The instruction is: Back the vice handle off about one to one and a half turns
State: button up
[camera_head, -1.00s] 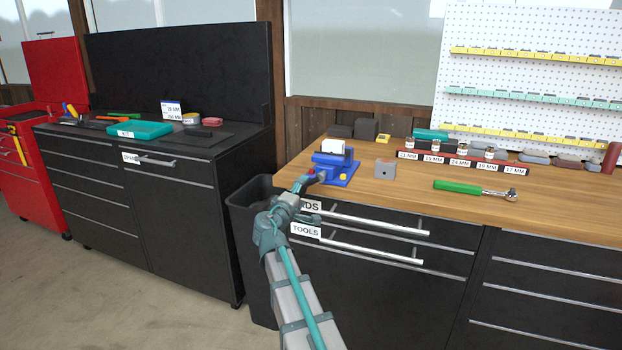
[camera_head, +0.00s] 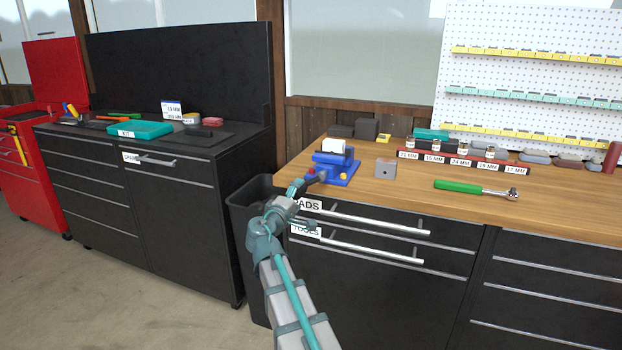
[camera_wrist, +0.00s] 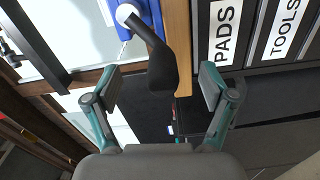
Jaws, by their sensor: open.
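The blue vice (camera_head: 343,174) stands at the left front corner of the wooden bench, with a white block (camera_head: 333,147) in its jaws. In the wrist view part of the vice's blue body (camera_wrist: 148,14) shows at the top. Its black handle (camera_wrist: 161,70) hangs from a pale round hub and its grip end lies between my fingers, with a gap on both sides. My gripper (camera_wrist: 160,86) is open around the handle's end without visible contact. In the head view my gripper (camera_head: 298,187) is just left of the vice, and the handle is hard to make out.
A labelled socket rail (camera_head: 460,162) is behind. Drawer handles (camera_head: 375,219) stick out below the bench edge, near my arm. A dark bin (camera_head: 252,225) stands left.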

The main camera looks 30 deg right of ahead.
jog(key=shift+b+v, duration=0.3)
jog(key=shift+v, duration=2.7)
jog(key=shift+s+d+f, duration=0.1)
jog(key=shift+s+f, duration=0.05)
jog(key=shift+f, duration=0.1)
jog(key=s+a+f+m+g+y, duration=0.2)
jog(key=s+a+f+g+y, duration=0.3)
jog(key=f, duration=1)
jog(key=s+a+f+m+g+y, duration=0.15)
jog(key=s+f, duration=0.55)
jog(key=f, duration=0.9)
jog(key=s+a+f+m+g+y, duration=0.1)
jog(key=s+a+f+g+y, duration=0.4)
jog(key=f, duration=1)
jog(key=s+a+f+m+g+y, duration=0.1)
jog(key=s+a+f+g, duration=0.15)
jog(key=s+f, duration=0.6)
jog(key=s+a+f+g+y, duration=0.1)
jog(key=s+a+f+g, duration=0.2)
jog(key=s, duration=1.1)
jog(key=s+a+f+m+g+y, duration=0.1)
jog(key=s+a+f, duration=0.2)
jog(key=s+f, duration=0.6)
notch_tip(320, 180, up, 14)
jog(key=s+p, duration=0.1)
jog(key=p, duration=1.1)
jog(key=shift+s+a, duration=0.2)
jog(key=shift+s, duration=0.1)
